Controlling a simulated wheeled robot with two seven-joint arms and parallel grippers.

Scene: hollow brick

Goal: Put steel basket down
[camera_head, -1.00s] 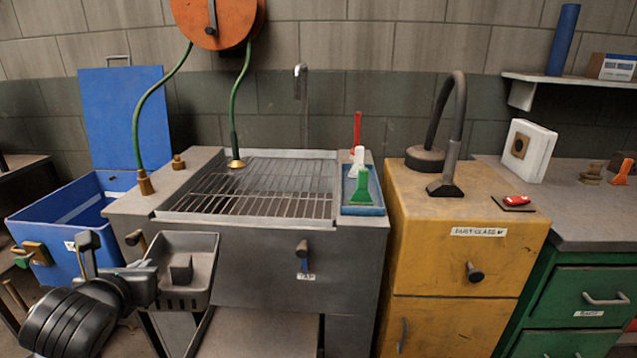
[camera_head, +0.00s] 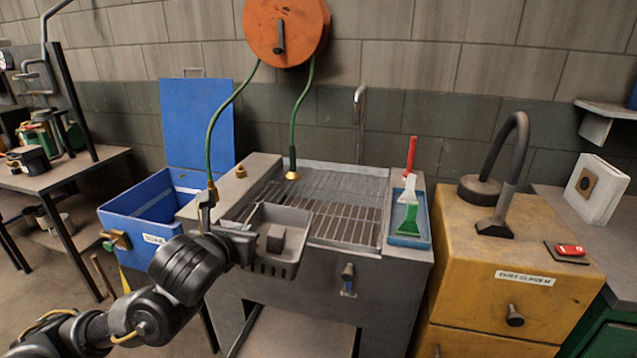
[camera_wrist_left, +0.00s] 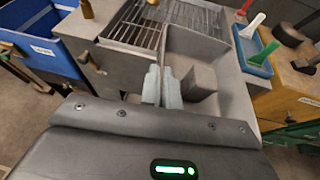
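The steel basket (camera_head: 293,262) is a grey open tray with slots low in its front wall. A small grey block (camera_head: 275,238) lies inside it. My left gripper (camera_head: 240,232) is at the basket's left wall, with its fingers close together on that wall. The wrist view shows the fingers (camera_wrist_left: 162,88) at the wall, the basket (camera_wrist_left: 232,92) and the block (camera_wrist_left: 200,80). The basket is held about level in front of the front-left edge of the grey sink bench (camera_head: 390,268), partly covering its wire grid (camera_head: 345,212) in the head view. My right gripper is not in view.
A blue bin (camera_head: 150,212) with a raised lid stands left of the sink. A blue tray (camera_head: 422,228) with brushes sits on the sink's right side. Green hoses hang from an orange reel (camera_head: 287,30). A yellow cabinet (camera_head: 470,270) stands right. Much of the grid looks bare.

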